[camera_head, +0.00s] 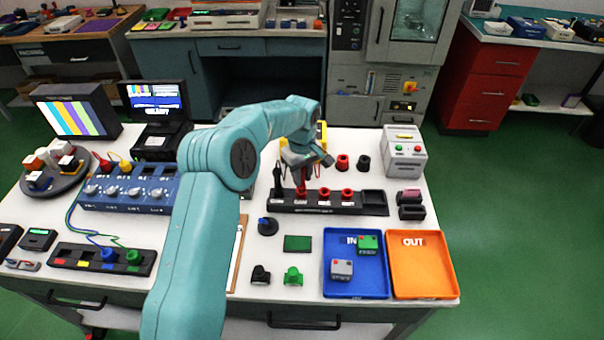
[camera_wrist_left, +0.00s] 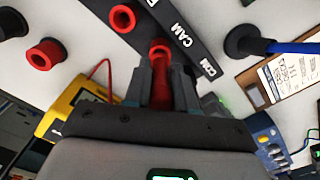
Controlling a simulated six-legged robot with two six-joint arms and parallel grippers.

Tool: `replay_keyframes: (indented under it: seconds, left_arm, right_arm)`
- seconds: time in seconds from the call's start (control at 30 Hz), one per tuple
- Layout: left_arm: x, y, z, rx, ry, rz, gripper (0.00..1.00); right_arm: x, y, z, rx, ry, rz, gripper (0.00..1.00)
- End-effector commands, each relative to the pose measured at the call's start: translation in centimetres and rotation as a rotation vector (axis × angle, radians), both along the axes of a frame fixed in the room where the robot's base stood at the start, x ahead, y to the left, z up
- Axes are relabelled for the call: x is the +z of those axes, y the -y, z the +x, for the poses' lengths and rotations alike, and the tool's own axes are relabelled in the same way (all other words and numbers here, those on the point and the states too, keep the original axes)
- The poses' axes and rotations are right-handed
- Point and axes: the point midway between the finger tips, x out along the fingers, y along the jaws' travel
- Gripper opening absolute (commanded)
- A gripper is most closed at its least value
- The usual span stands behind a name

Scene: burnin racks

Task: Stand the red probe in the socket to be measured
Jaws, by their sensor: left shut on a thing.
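My left gripper (camera_head: 302,172) is over the left part of a black socket strip (camera_head: 372,209) in the head view. In the left wrist view, the gripper (camera_wrist_left: 161,80) is shut on the red probe (camera_wrist_left: 160,92), which points at the strip (camera_wrist_left: 205,40) beside the label "CAM". A red collar shows at the probe's far end; I cannot tell whether the tip is inside a socket. Two red sockets (camera_head: 325,193) (camera_head: 347,195) stand to the right on the strip. A dark upright piece (camera_head: 278,178) stands at its left end. My right gripper is not in view.
A yellow meter (camera_wrist_left: 72,103) lies near the gripper in the left wrist view, with a red lead beside it. A blue IN tray (camera_head: 357,285) and an orange OUT tray (camera_head: 422,270) lie in front.

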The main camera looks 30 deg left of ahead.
Motion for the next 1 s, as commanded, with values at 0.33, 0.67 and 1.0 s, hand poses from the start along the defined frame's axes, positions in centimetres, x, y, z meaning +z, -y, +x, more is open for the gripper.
replay_keyframes:
  seconds: [0.33,0.67,1.0]
  left_arm:
    - [-0.8,0.0,0.0,0.000,0.000,0.000,0.00]
    - [-1.5,0.0,0.0,0.000,-0.001,0.000,0.00]
    - [-1.5,0.0,0.0,0.000,0.000,0.000,0.55]
  right_arm:
    - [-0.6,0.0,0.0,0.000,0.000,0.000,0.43]
    - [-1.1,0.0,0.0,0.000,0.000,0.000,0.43]
    - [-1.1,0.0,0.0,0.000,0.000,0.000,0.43]
